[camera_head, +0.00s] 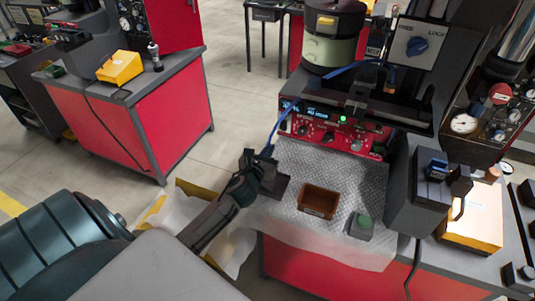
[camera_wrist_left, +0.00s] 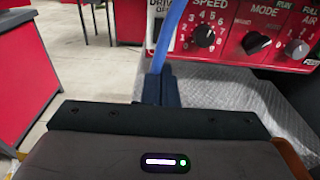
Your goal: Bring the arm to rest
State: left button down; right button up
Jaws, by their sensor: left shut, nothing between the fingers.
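My left arm comes in from the left in the head view. Its gripper (camera_head: 266,153) is shut and empty, held over the left edge of the metal work surface (camera_head: 300,168), just in front of the red control panel (camera_head: 320,131). In the left wrist view the two dark fingertips (camera_wrist_left: 160,88) are side by side with nothing between them. A blue tube (camera_wrist_left: 168,38) runs close by the fingertips; I cannot tell whether they touch. My right gripper is not in view.
A brown open bin (camera_head: 318,201) and a block with a green top (camera_head: 362,225) stand on the surface right of the gripper. The bowl feeder (camera_head: 333,35) rises behind the panel. A cardboard box with a pale liner (camera_head: 175,212) is below the arm. Open floor (camera_head: 225,85) lies back left.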

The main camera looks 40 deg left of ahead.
pick_arm(q)
jog(key=shift+s+d, duration=0.1)
jog(key=shift+s, duration=0.35)
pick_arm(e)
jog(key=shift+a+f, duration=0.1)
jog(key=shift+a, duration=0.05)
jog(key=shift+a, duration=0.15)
